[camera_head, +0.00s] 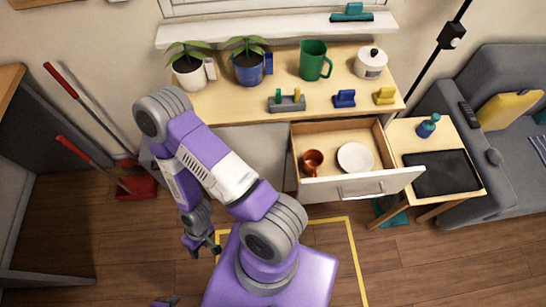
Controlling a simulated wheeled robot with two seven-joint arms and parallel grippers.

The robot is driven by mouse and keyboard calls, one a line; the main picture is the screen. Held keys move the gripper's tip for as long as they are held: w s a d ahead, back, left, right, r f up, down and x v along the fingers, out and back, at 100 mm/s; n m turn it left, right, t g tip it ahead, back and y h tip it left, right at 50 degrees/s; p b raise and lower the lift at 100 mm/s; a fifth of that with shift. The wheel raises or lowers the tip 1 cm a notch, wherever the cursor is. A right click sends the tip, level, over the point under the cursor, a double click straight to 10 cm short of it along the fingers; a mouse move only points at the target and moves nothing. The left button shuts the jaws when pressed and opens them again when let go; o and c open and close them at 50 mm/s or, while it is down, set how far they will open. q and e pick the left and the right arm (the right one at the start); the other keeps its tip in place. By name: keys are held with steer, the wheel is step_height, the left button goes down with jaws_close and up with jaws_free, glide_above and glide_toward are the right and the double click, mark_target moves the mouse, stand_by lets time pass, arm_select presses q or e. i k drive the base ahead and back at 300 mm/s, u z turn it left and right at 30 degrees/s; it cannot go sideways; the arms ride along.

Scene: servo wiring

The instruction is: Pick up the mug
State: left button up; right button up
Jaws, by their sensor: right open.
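A green mug (312,61) stands upright on the wooden cabinet top, its handle to the right. A smaller orange-brown cup with a handle (313,161) is inside the open drawer (360,187), at its left. My right gripper (201,249) hangs low over the floor at the left of the purple base, open and empty. It is well apart from both the green mug and the cup. My left gripper is not in view; only a small purple part shows at the bottom edge.
A white plate (355,157) lies in the drawer beside the cup.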

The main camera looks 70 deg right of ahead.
mark_target(313, 159)
steer(key=u, duration=0.25)
steer(key=k, duration=1.05)
steer(key=z, duration=1.2)
